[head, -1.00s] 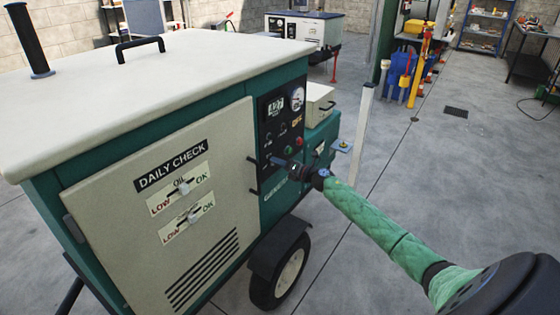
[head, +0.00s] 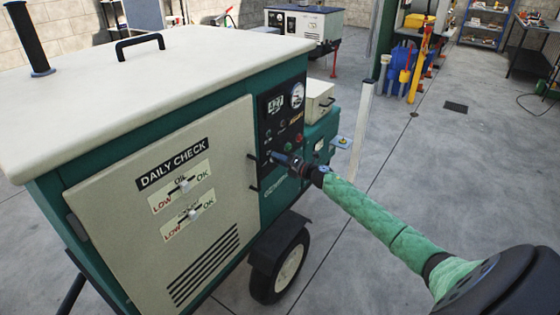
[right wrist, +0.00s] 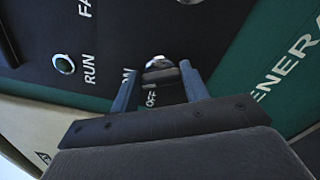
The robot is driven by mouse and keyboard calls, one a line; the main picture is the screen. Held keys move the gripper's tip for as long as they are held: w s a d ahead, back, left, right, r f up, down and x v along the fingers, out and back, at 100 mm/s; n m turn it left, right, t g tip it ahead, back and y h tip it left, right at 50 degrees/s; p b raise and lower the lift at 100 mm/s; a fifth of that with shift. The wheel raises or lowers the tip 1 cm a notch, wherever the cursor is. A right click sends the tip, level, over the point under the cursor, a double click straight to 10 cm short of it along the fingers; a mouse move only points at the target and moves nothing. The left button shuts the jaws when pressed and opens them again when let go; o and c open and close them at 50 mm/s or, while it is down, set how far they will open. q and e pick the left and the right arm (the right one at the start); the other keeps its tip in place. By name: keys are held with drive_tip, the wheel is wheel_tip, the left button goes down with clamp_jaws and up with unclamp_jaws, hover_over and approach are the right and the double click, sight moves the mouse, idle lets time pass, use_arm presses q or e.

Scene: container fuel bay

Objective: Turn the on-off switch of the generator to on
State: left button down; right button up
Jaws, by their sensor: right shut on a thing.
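The generator is a green and cream box on wheels, and its black control panel (head: 283,112) faces right in the head view. My right gripper (head: 276,157) reaches the lower part of that panel from the right. In the right wrist view its two blue-grey fingers (right wrist: 160,75) stand on either side of the on-off switch (right wrist: 160,66), which has a bright metal collar and a dark lever. The gripper is shut on the switch. ON and OFF lettering shows beside it, partly covered by a finger. The lever's exact setting is hard to tell. My left gripper is out of view.
The panel also carries a display (head: 275,104) and a round gauge (head: 297,95). A white post (head: 362,130) stands right of the generator. The floor at the right is mostly open.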

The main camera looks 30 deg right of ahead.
drive_tip(key=o, duration=1)
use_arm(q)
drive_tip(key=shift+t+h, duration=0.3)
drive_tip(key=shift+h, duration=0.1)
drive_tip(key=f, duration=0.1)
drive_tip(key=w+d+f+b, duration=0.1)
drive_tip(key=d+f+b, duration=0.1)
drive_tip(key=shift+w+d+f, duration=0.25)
use_arm(e)
drive_tip(key=v, duration=0.7)
drive_tip(key=shift+s+d, duration=0.2)
drive_tip(key=shift+s, duration=0.15)
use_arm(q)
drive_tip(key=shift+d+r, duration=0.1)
